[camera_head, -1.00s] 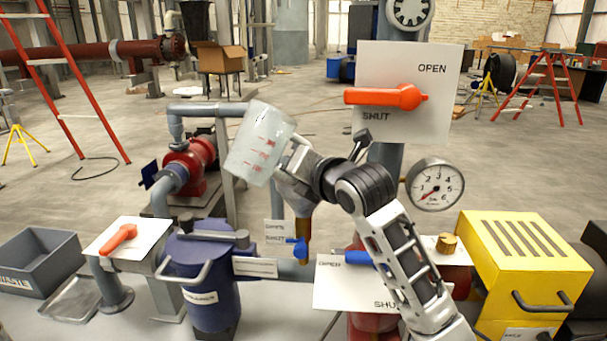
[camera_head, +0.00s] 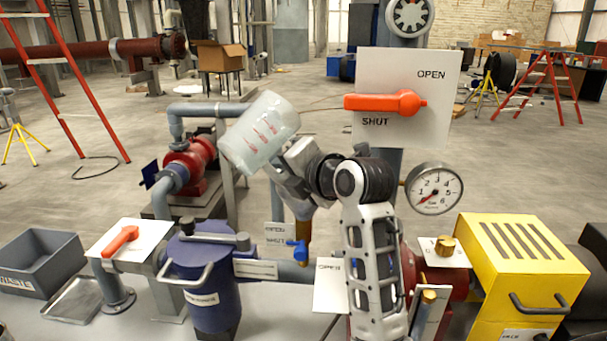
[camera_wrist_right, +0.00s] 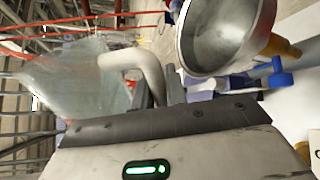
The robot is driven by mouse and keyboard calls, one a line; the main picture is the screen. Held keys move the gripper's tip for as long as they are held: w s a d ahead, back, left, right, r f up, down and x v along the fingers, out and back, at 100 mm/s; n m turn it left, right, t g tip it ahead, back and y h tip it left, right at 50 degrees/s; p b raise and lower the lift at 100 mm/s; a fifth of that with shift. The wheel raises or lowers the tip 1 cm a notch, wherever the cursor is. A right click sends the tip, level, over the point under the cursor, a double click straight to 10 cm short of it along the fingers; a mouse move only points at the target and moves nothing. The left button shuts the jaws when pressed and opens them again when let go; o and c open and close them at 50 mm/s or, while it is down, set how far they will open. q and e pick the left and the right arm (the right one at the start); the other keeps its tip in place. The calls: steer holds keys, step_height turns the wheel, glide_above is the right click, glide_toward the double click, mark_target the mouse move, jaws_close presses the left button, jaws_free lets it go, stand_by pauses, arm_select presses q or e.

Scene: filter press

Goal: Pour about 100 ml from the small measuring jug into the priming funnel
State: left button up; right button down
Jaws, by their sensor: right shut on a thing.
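The small measuring jug (camera_head: 258,134) is translucent with red marks. It is tilted to the right in the head view, its base at the lower left. My right gripper (camera_head: 294,168) is shut on its pale handle, which shows in the right wrist view (camera_wrist_right: 138,65); the jug's blurred body (camera_wrist_right: 75,80) is to the left there. The metal priming funnel (camera_wrist_right: 228,35) shows its open bowl in the wrist view, to the right of the jug and apart from it. In the head view my arm mostly hides the funnel; its amber stem (camera_head: 304,228) shows below. No pouring stream shows. My left gripper is out of view.
A white OPEN/SHUT panel with an orange lever (camera_head: 385,102) stands right of the jug, and a pressure gauge (camera_head: 434,188) below it. A blue lidded vessel (camera_head: 205,285), a blue valve handle (camera_head: 298,250) and a yellow box (camera_head: 520,265) stand around my arm.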

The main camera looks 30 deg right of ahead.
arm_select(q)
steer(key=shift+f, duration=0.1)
arm_select(e)
steer(key=shift+a+f+m, duration=0.15)
steer(key=shift+a+m, duration=0.05)
steer(key=shift+m, duration=0.1)
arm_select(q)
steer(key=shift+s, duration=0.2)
arm_select(e)
steer(key=shift+s+a+f+m+y, duration=0.1)
steer(key=shift+a+f+m+y, duration=0.2)
steer(key=shift+y, duration=0.1)
steer(key=shift+d+r, duration=0.1)
steer(key=shift+r, duration=0.05)
stand_by(0.4)
arm_select(q)
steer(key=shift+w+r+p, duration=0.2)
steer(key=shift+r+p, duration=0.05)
steer(key=shift+p, duration=0.05)
arm_select(e)
steer(key=shift+d, duration=0.1)
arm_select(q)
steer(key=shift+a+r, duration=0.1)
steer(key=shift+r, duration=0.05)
arm_select(e)
steer(key=shift+r+m, duration=0.1)
steer(key=shift+m, duration=0.2)
